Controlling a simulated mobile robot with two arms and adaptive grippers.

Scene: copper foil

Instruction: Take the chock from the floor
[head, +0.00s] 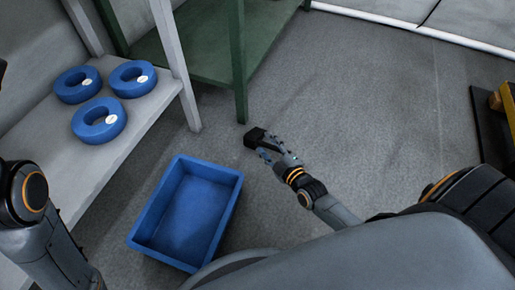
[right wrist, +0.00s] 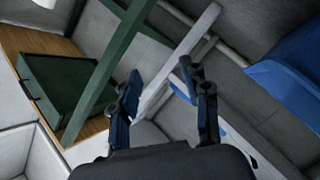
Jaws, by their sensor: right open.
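A small black block, which looks like the chock (head: 253,137), shows in the head view on the grey floor by the foot of the green shelf. My right gripper (head: 267,147) is low over the floor right beside the block, its fingers pointing towards it. I cannot tell whether they touch. In the right wrist view the fingers of this gripper (right wrist: 155,92) are spread, with nothing clearly held between them. The chock cannot be made out in that view. Only part of my left arm shows at the left edge; its gripper is out of view.
A blue bin (head: 232,183), seemingly empty, stands on the floor left of my right arm. A light bench (head: 150,112) holds blue rings (head: 98,121). A green shelf (head: 240,60) stands behind. Something yellow (head: 509,100) is at the far right. The floor between is clear.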

